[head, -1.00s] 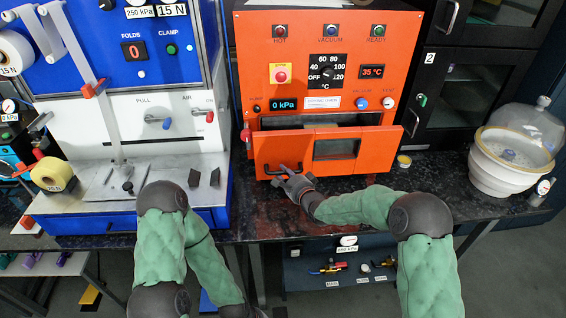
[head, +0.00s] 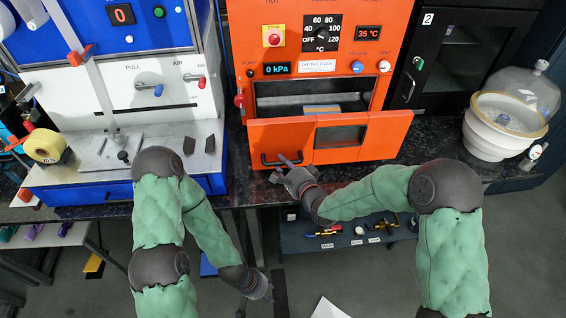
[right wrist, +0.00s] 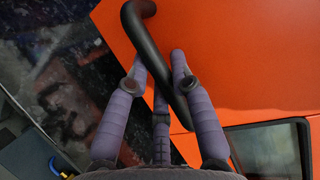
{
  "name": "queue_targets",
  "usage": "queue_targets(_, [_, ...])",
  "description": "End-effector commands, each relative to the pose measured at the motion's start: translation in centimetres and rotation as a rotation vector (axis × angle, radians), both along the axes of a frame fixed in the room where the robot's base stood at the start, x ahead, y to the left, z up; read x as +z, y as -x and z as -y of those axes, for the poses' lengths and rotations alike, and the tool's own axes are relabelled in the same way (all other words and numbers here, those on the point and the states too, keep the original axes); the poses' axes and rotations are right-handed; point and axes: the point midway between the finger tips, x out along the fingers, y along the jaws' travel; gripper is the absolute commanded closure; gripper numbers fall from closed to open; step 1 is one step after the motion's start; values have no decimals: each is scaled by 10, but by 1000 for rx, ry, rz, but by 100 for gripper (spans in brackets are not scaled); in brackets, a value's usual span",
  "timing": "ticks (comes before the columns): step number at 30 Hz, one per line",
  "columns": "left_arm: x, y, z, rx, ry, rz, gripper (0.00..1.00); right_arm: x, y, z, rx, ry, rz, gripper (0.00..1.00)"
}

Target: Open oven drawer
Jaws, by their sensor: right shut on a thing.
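The orange oven (head: 340,20) stands on the dark bench. Its drawer (head: 385,135), an orange front with a small window, stands out from the body, and a dark opening shows above and behind it. The black drawer handle (head: 284,159) is at the front's lower left. My right gripper (head: 283,165) is at the handle; in the right wrist view its purple-grey fingers (right wrist: 160,68) are on either side of the black handle bar (right wrist: 150,45), shut on it. My left gripper (head: 262,290) hangs low in front of the bench, away from the oven; its fingers are too unclear to tell.
A blue and white machine (head: 150,115) stands left of the oven. A white vessel with a clear dome (head: 497,130) sits at the bench's right. A black cabinet (head: 450,60) is behind it. Bench surface (head: 430,150) is clear between oven and vessel.

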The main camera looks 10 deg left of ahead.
Motion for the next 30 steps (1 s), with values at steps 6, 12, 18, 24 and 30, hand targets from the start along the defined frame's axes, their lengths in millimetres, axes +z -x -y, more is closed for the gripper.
queue_targets(6, [0,0,0,0,0,0,60,-2,1,0,1,1,-5,51])
queue_targets(12, [0,0,0,0,0,0,60,-1,0,0,1,0,-2,51])
queue_targets(18, [0,0,0,0,0,0,60,0,2,2,0,0,-2,51])
queue_targets(24, [0,0,0,0,0,0,60,5,19,15,-1,-1,-1,51])
queue_targets(30, [0,0,0,0,0,0,60,11,48,37,-2,0,-1,51])
